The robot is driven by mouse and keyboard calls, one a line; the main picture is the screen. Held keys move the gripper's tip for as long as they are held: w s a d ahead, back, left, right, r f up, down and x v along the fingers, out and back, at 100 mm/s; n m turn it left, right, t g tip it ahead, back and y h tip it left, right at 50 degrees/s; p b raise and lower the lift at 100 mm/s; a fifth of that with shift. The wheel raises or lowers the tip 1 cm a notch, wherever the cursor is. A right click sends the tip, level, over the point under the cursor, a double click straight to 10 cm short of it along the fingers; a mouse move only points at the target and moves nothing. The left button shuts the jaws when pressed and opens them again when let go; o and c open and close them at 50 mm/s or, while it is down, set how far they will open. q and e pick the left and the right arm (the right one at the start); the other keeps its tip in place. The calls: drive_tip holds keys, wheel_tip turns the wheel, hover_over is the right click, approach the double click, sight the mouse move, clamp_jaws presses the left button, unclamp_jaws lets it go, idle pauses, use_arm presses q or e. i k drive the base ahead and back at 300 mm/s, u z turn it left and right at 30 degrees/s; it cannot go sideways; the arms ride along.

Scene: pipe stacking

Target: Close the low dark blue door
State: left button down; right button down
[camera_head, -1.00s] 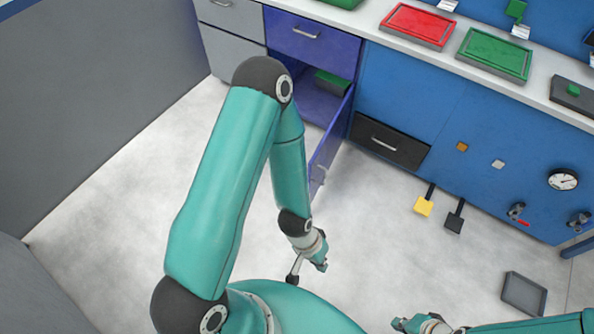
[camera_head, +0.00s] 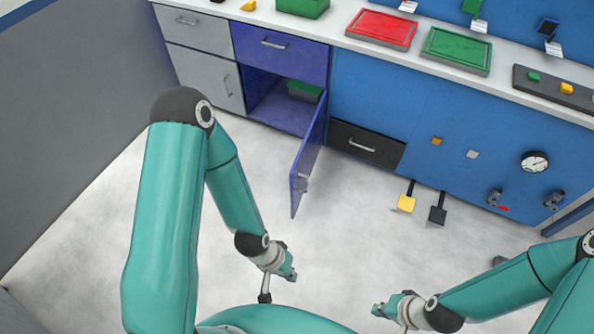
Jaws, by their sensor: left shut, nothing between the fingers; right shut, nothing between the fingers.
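The low dark blue door (camera_head: 307,172) stands wide open, swung out from the right side of its cabinet opening (camera_head: 283,115). Its handle (camera_head: 301,183) is near the free edge. A green box (camera_head: 304,92) sits inside the cabinet. My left gripper (camera_head: 291,275) is shut and empty, in front of the door and below it in the picture, apart from it. My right gripper (camera_head: 379,310) is shut and empty, low in the picture, to the right of the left gripper and well away from the door.
A dark blue drawer (camera_head: 279,52) above the opening is shut. A grey cabinet door (camera_head: 206,77) is on the left and a black drawer (camera_head: 366,144) on the right. Yellow (camera_head: 406,203) and black (camera_head: 437,214) pedals stick out near the floor. The floor between arms and door is clear.

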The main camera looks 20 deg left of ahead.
sight(301, 171)
drive_tip(key=z, duration=0.05)
drive_tip(key=i, duration=1)
drive_tip(key=u, duration=0.05)
